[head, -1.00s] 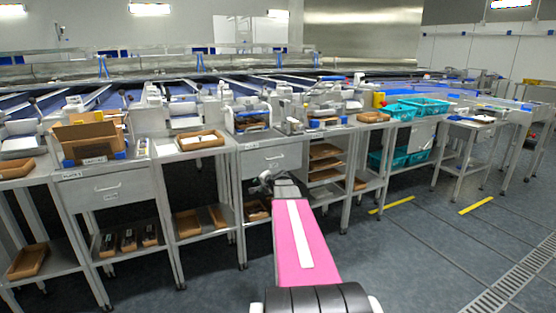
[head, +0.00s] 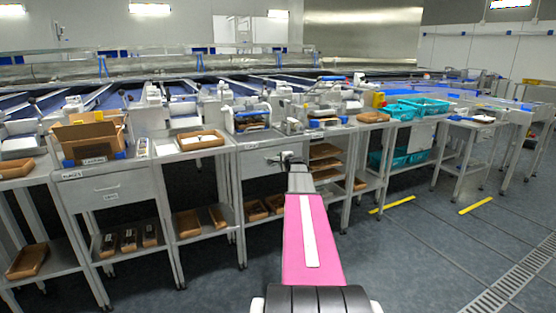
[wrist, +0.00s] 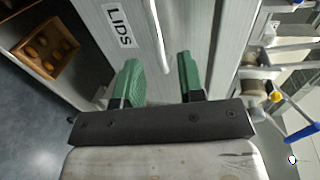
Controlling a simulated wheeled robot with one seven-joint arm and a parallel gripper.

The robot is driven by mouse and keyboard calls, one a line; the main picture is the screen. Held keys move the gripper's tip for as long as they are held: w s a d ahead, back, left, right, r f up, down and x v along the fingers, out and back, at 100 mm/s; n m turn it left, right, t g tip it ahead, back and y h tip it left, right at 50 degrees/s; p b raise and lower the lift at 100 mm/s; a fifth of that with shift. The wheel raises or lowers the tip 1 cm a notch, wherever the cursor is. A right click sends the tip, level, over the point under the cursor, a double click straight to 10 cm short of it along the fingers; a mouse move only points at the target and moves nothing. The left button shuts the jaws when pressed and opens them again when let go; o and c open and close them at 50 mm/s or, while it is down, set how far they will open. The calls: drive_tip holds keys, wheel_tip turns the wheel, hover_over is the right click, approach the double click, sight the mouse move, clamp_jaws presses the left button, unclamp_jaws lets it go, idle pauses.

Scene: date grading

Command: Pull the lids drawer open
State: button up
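The lids drawer (wrist: 105,45) is a grey metal front with a white "LIDS" label (wrist: 119,26) and a pale bar handle (wrist: 154,30). In the head view the drawer (head: 257,163) sits under the middle worktop and looks closed. My gripper (wrist: 156,70) is open, its two green fingers apart with nothing between them. The handle's lower end shows just beyond the gap between the fingertips. I cannot tell whether either finger touches it. In the head view my gripper (head: 288,158) is in front of the drawer's right part and hides the handle.
A brown tray of round items (wrist: 47,48) lies on the shelf below. A similar closed drawer (head: 92,190) is in the left bench. Blue-handled equipment (wrist: 297,131) stands on the worktop. The floor in front of the benches is clear.

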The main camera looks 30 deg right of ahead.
drive_tip(key=x, duration=0.4)
drive_tip(key=shift+w, duration=0.15)
drive_tip(key=shift+c, duration=0.3)
clamp_jaws()
drive_tip(key=f+v, duration=0.2)
drive_tip(key=v, duration=0.9)
drive_tip(key=s+f+v, duration=0.1)
drive_tip(key=f+v, duration=0.1)
drive_tip(key=v, duration=1)
drive_tip(key=shift+f, duration=0.45)
drive_tip(key=shift+o, duration=0.3)
unclamp_jaws()
